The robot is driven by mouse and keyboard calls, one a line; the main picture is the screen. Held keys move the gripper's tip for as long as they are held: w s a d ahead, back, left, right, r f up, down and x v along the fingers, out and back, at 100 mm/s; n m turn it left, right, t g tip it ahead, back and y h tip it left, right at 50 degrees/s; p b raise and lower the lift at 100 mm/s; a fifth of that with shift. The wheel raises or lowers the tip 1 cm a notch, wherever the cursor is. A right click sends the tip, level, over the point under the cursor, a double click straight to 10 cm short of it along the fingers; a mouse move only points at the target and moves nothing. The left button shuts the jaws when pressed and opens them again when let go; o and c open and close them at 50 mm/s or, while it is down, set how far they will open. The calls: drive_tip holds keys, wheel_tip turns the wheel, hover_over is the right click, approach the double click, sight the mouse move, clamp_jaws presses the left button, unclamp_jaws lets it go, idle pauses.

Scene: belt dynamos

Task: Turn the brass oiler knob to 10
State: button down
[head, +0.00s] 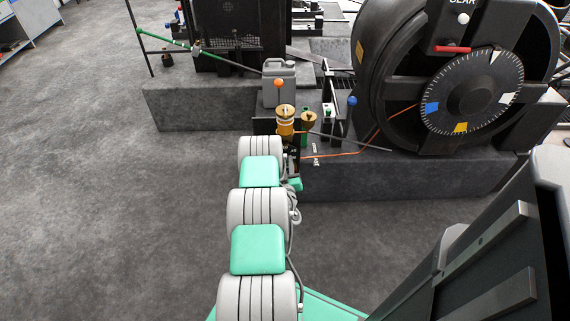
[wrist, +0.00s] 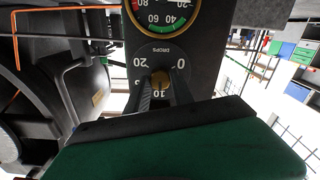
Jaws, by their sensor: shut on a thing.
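In the wrist view the brass oiler knob (wrist: 160,78) sits at the centre of a black dial plate marked DROPS (wrist: 160,49). The numbers 20, 0 and 10 can be read around it, with 10 at the lower side of the picture. My gripper (wrist: 163,88) has a dark finger on each side of the knob and is shut on it. The fingers cover part of the knob and scale, and I cannot tell which number the knob's mark points at. In the head view my arm reaches to the oiler, and its own links hide the gripper.
A round gauge (wrist: 164,14) with red and green bands is beside the DROPS dial. In the head view a large black dynamo wheel (head: 472,95) stands to the right on a grey plinth (head: 420,170). A grey can (head: 280,72) stands behind the oiler. Open floor lies left.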

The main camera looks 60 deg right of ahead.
drive_tip(key=shift+d+r+m, duration=0.2)
drive_tip(key=shift+m, duration=0.1)
drive_tip(key=c, duration=1.5)
unclamp_jaws()
drive_tip(key=o, duration=0.4)
drive_tip(key=shift+a+f, duration=0.1)
drive_tip(key=shift+a, duration=0.1)
drive_tip(key=p+v, duration=0.1)
drive_tip(key=v, duration=0.6)
drive_tip(key=shift+s+a, duration=0.2)
drive_tip(key=shift+a, duration=0.1)
